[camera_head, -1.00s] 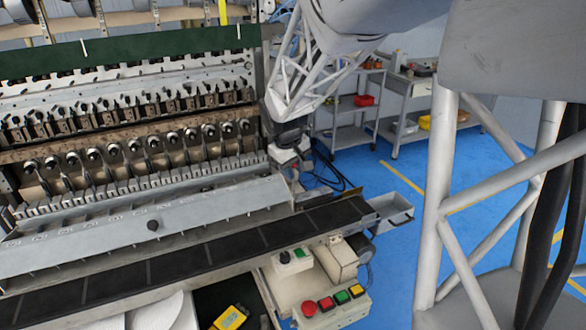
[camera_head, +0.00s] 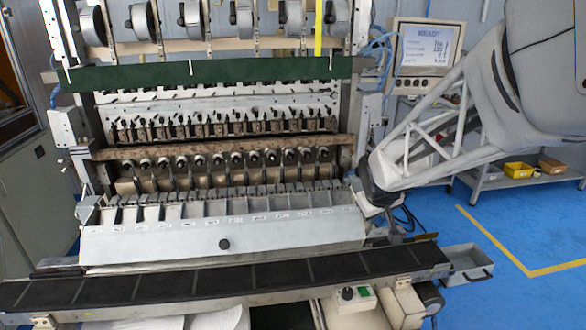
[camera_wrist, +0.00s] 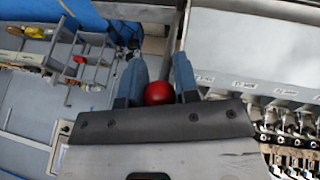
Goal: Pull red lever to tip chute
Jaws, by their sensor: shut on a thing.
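The red lever's round knob (camera_wrist: 158,93) sits between the two blue fingers of my gripper (camera_wrist: 160,80) in the wrist view, and the gripper is shut on it. In the head view my gripper (camera_head: 392,218) is at the right end of the chute, low beside the machine frame; its fingertips and the lever are too small or hidden to make out there. The chute (camera_head: 190,243) is a long pale metal trough with labelled compartments and a sloping front plate with a black knob. It lies in front of the winding heads, above the dark belt.
The dark conveyor belt (camera_head: 250,278) runs along the front, with a metal tray (camera_head: 466,264) at its right end. A control box (camera_head: 354,296) is mounted below. A monitor (camera_head: 425,46) stands behind my arm. Blue floor is free at right.

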